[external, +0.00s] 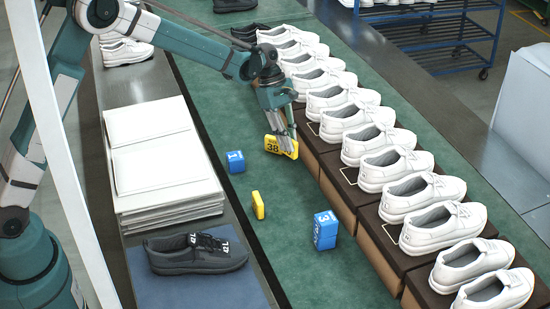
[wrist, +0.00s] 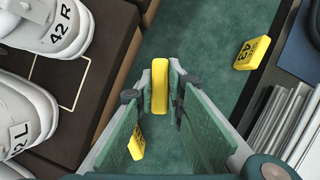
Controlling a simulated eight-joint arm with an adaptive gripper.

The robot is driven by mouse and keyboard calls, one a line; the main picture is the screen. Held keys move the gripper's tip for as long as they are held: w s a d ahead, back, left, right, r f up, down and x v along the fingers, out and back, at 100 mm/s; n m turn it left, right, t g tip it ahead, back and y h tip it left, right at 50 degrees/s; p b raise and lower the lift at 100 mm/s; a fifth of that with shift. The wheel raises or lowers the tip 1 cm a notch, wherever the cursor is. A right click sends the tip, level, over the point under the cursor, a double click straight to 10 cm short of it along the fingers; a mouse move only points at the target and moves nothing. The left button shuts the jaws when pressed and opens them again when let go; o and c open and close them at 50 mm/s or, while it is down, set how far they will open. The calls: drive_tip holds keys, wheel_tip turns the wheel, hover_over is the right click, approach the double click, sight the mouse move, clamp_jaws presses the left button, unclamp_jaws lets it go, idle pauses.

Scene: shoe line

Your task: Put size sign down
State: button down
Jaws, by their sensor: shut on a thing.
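My gripper (external: 283,143) is shut on a yellow size sign (external: 272,147) marked 38, held near the left edge of the row of shoe boxes. In the wrist view the held sign (wrist: 160,86) shows as a plain yellow edge between the two fingers (wrist: 160,92). Whether it touches anything below is unclear. Another yellow sign (external: 258,205) stands on the green surface nearer the camera.
White shoes (external: 384,143) stand in a row on dark boxes (external: 343,172) at right. Blue blocks marked 1 (external: 236,161) and 3 (external: 326,230) sit on the green surface (external: 290,270). White stacked sheets (external: 160,160) and a black shoe (external: 195,254) are at left.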

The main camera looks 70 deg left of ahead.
sight(289, 153)
drive_tip(key=shift+f+b, duration=0.4)
drive_tip(key=shift+f, duration=2.05)
drive_tip(key=shift+f+b, duration=0.35)
drive_tip(key=shift+f, duration=1.5)
drive_tip(key=shift+f, duration=0.2)
drive_tip(key=c, duration=2.4)
unclamp_jaws()
drive_tip(key=shift+o, duration=0.2)
drive_tip(key=shift+r, duration=0.2)
drive_tip(key=p+v, duration=0.2)
drive_tip(key=v, duration=1)
drive_tip(key=shift+s+a, duration=0.1)
